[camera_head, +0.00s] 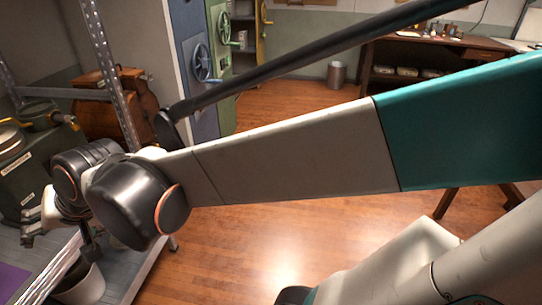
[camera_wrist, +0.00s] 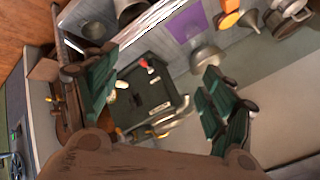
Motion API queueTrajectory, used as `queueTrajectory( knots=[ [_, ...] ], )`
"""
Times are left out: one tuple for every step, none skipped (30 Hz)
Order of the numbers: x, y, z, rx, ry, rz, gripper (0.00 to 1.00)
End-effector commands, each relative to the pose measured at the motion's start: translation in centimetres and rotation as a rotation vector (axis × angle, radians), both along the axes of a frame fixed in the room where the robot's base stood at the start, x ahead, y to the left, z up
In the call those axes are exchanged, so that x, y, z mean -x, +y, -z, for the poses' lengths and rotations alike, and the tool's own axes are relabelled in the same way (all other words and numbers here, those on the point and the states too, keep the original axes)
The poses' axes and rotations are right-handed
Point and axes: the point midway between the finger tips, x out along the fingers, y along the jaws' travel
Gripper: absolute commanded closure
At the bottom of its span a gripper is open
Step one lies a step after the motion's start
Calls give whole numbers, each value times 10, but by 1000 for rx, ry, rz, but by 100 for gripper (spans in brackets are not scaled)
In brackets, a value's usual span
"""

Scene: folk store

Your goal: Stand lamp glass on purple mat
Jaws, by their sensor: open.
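The purple mat (camera_wrist: 187,27) lies on the grey shelf at the top of the wrist view; a corner of the mat (camera_head: 12,280) shows at the lower left of the head view. A greyish dome-shaped piece (camera_wrist: 207,61) stands just below the mat's edge in the wrist view; I cannot tell whether it is the lamp glass, and nothing else is clearly one. My gripper (camera_wrist: 162,98) is open, its green-padded fingers wide apart, with nothing visible held between them. In the head view my gripper (camera_head: 30,232) is at the far left, over the shelf area.
A dark green case (camera_wrist: 148,95) with small items on top shows between my fingers. A funnel (camera_wrist: 251,20), an orange item (camera_wrist: 229,18) and metal pots (camera_wrist: 290,17) are near the mat. A metal shelf post (camera_head: 112,75) stands beside my arm. A white bucket (camera_head: 82,285) is below my wrist.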

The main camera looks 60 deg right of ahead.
Motion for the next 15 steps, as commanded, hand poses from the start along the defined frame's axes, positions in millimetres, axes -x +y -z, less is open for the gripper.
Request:
queueTrajectory(
  knots=[
    [21, -8, 2, 68, 2, -43, 24],
    [31, -12, 3, 109, 5, -72, 24],
    [45, -17, 5, 166, 8, -112, 24],
    [55, -21, 7, 206, 12, -140, 24],
    [65, -24, 9, 246, 16, -169, 24],
    [77, -29, 11, 296, 22, -206, 24],
    [85, -32, 13, 331, 26, -232, 24],
    [93, -35, 15, 363, 31, -257, 24],
    [102, -39, 18, 403, 37, -287, 24],
    [108, -42, 20, 428, 40, -308, 24],
    [113, -44, 21, 451, 45, -325, 24],
    [119, -47, 23, 477, 48, -346, 24],
    [123, -48, 24, 493, 51, -360, 24],
    [126, -49, 25, 505, 54, -369, 24],
    [129, -51, 26, 519, 57, -381, 24]
  ],
)
